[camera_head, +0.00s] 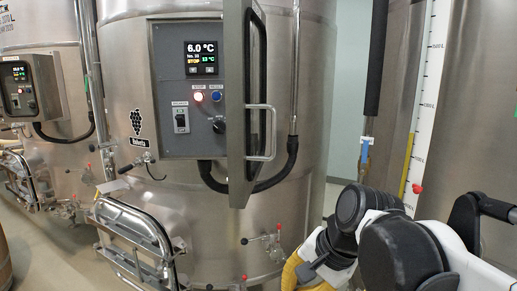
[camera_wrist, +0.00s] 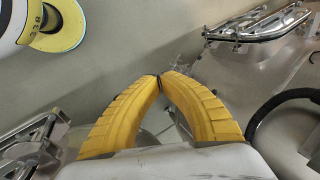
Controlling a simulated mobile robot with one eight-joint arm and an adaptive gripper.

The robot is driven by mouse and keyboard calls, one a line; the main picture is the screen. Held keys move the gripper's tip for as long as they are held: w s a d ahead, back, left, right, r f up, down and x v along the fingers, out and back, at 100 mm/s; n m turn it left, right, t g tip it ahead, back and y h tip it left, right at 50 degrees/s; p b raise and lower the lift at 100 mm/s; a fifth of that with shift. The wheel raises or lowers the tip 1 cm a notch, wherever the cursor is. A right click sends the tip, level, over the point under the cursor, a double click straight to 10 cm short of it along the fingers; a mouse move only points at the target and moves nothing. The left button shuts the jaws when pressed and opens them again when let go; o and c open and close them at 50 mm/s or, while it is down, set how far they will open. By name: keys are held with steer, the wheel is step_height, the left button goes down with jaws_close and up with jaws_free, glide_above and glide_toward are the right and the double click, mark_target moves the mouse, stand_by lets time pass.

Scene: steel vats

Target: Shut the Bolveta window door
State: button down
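The window door (camera_head: 237,115) is a grey framed panel, hinged at the right side of the control box (camera_head: 187,90) on the steel vat. It stands open, swung out toward me and seen almost edge-on. A metal bar handle (camera_head: 272,132) is on its right face. A grape logo with a name too small to read for sure is left of the box. My gripper (camera_wrist: 159,77) has yellow fingers with the tips together and nothing visible between them. In the head view, only part of its yellow fingers (camera_head: 296,273) shows, low and right of the door, apart from it.
A black hose (camera_head: 291,152) loops under the door. A steel hatch frame (camera_head: 137,232) juts out low on the left. A small red-handled valve (camera_head: 266,238) sits below the door. A white level scale (camera_head: 425,100) stands right. Another vat with a similar box (camera_head: 35,88) is left.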

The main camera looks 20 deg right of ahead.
steer(key=w+d+r+m+y+p, duration=0.3)
steer(key=r+m+p, duration=0.3)
steer(key=r, duration=0.6)
steer(key=w+d+r+m+y+p, duration=0.2)
steer(key=w+d+r+m+p, duration=0.25)
steer(key=r, duration=0.75)
steer(key=w+a+f+m+p, duration=0.1)
steer(key=w+a+f, duration=0.3)
steer(key=a, duration=0.7)
step_height(320, 180, down, 3)
steer(key=shift+w+r+m, duration=0.1)
steer(key=shift+w+m, duration=0.05)
steer(key=shift+m, duration=0.3)
steer(key=shift+a, duration=0.15)
